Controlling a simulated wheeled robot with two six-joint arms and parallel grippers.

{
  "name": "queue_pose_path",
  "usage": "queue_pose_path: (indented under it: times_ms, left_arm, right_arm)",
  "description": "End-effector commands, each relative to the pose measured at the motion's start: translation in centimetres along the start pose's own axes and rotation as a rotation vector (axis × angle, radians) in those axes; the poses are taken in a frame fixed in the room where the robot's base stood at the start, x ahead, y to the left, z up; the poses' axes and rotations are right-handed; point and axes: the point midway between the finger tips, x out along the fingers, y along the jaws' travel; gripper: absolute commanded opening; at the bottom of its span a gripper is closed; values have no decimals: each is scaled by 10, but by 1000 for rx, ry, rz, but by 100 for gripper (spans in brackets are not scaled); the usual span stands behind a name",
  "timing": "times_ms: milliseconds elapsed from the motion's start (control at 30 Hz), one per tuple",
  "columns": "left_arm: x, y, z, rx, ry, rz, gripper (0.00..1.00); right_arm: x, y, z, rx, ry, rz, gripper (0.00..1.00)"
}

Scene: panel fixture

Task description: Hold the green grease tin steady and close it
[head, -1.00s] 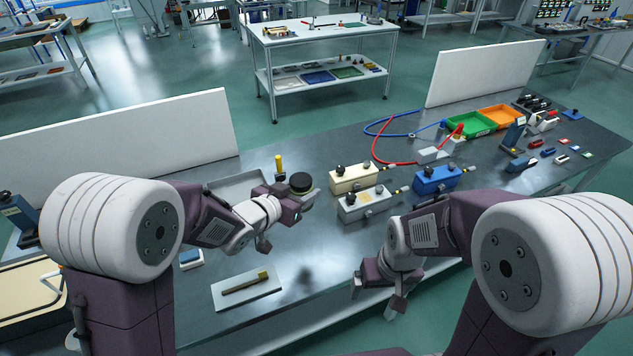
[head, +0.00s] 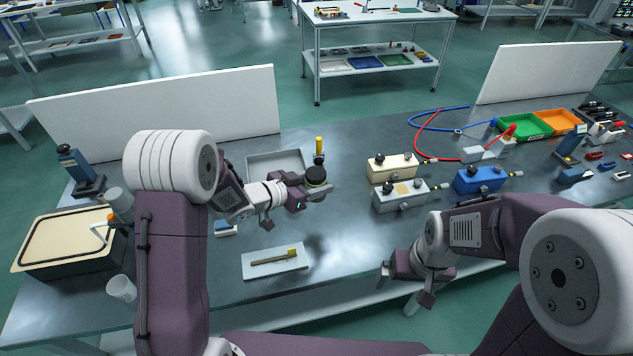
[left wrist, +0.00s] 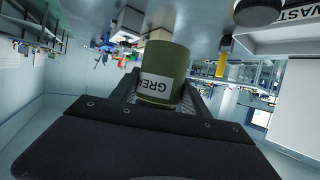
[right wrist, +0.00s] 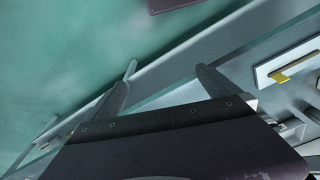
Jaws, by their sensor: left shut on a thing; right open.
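The green grease tin (head: 318,190) is between the fingers of my left gripper (head: 306,194), which is shut on it and appears to hold it above the table. In the left wrist view the tin (left wrist: 165,65) shows its white label upside down. The tin's top is hidden in the left wrist view. My right gripper (head: 404,286) is open and empty near the table's front edge.
A grey tray (head: 262,160) and a yellow-handled tool (head: 319,147) are behind the tin. A white plate with a brush (head: 275,260) lies in front. Cream (head: 390,166), grey (head: 400,197) and blue (head: 479,179) boxes stand to the right. A dark round object (left wrist: 258,10) shows in the left wrist view.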

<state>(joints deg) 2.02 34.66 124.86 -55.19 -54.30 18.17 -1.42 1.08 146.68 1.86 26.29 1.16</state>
Motion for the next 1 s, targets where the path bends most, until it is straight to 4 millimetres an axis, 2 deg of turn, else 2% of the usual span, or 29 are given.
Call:
queue_pose_path:
  times_ms: [233,367,600,700,833,1000]
  left_arm:
    - [0,0,-1,1,2,0,0]
    - [0,0,-1,1,2,-1,0]
    - [0,0,-1,1,2,-1,0]
    - [0,0,-1,1,2,-1,0]
    - [0,0,-1,1,2,-1,0]
    - [0,0,-1,1,2,-1,0]
  right_arm:
    - [-8,0,-1,0,4,0,100]
    - [-33,0,-2,0,10,-1,100]
    - [-88,0,-2,1,8,-1,100]
    - [-104,0,-2,1,4,0,100]
    - [-116,0,-1,0,1,0,100]
    - [-120,0,0,0,-1,0,100]
